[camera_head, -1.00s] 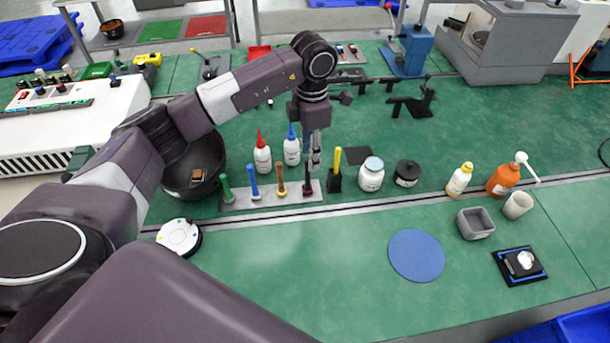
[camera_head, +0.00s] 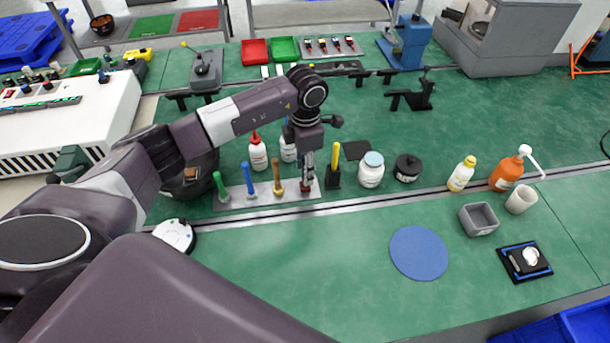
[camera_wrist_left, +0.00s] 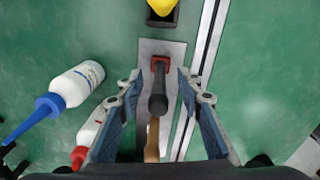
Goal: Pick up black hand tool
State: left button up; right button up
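The black hand tool (camera_wrist_left: 158,95) stands upright with a red collar at its base, at the end of a light metal strip rack (camera_head: 237,199). In the left wrist view it lies between the two fingers of my left gripper (camera_wrist_left: 160,110), which are spread with gaps on both sides. In the head view my left gripper (camera_head: 307,172) is down over the tool and hides most of it. Green (camera_head: 220,187), blue (camera_head: 250,181) and brown (camera_head: 278,178) hand tools stand in the same rack to the left. My right gripper is not seen.
Red-capped (camera_head: 258,155) and blue-capped (camera_head: 288,151) bottles stand behind the rack. A yellow-handled tool in a black holder (camera_head: 334,177) stands close on the right, then a white jar (camera_head: 371,172) and a black jar (camera_head: 407,169). The front table around the blue disc (camera_head: 419,253) is mostly clear.

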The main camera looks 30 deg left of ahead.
pick_arm(q)
notch_tip(320, 180, down, 2)
jog(key=shift+f, duration=0.15)
grip_shut()
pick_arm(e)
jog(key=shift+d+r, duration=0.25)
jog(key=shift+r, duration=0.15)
pick_arm(q)
jog(key=shift+w, duration=0.1)
notch_tip(320, 180, up, 20)
jog(key=b, duration=0.4)
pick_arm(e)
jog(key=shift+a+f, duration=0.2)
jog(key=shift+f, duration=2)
